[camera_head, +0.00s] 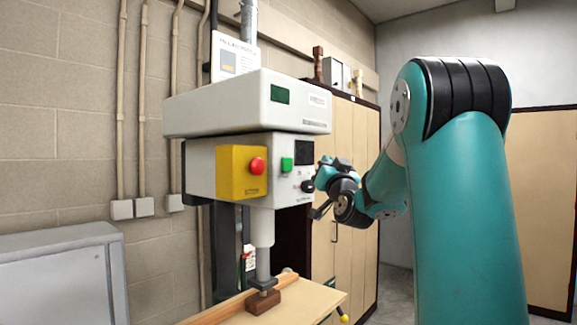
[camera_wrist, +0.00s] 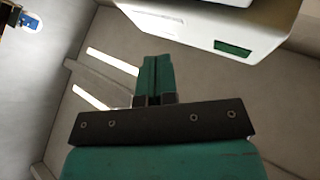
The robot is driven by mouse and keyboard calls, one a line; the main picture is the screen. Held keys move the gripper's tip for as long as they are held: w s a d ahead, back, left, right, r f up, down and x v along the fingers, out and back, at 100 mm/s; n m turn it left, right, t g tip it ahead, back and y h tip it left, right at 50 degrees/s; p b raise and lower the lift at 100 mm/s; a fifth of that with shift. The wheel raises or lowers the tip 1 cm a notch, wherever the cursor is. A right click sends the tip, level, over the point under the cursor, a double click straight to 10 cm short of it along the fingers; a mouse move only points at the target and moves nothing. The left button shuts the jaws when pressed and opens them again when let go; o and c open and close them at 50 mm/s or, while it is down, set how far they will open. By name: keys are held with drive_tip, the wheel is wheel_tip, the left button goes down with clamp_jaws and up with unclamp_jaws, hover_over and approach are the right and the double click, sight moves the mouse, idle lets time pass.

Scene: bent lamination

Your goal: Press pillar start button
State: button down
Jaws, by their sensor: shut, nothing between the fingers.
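The pillar drill (camera_head: 228,110) stands against the block wall, with a pale grey head. Its green start button (camera_head: 287,164) is on the front panel, right of a red mushroom button (camera_head: 257,166) on a yellow box. My gripper (camera_head: 320,178) is to the right of the green button, apart from it in the picture; its exact distance from the panel is unclear. In the wrist view my shut, empty fingers (camera_wrist: 154,78) point towards the top. The drill's pale housing (camera_wrist: 205,22) with a dark green rectangle is at upper right there. I cannot make out the start button in that view.
A black knob (camera_head: 307,186) sits on the panel close to my gripper. Below, a wooden block (camera_head: 263,302) lies under the spindle on a wooden table (camera_head: 312,300). Tall cabinets (camera_head: 345,240) stand behind. A grey cabinet (camera_head: 60,275) is at lower left.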

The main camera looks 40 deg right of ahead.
sight(287, 164)
drive_tip(key=w+p, duration=0.8)
drive_tip(key=p, duration=0.3)
drive_tip(key=shift+w+a+p, duration=0.35)
drive_tip(key=shift+w+a, duration=0.05)
drive_tip(key=shift+w+r+p, duration=0.1)
drive_tip(key=shift+w+p, duration=0.15)
drive_tip(key=shift+p, duration=0.3)
idle(1.4)
drive_tip(key=shift+w+d+f, duration=0.15)
drive_tip(key=shift+d+f, duration=0.35)
drive_tip(key=shift+f, duration=0.05)
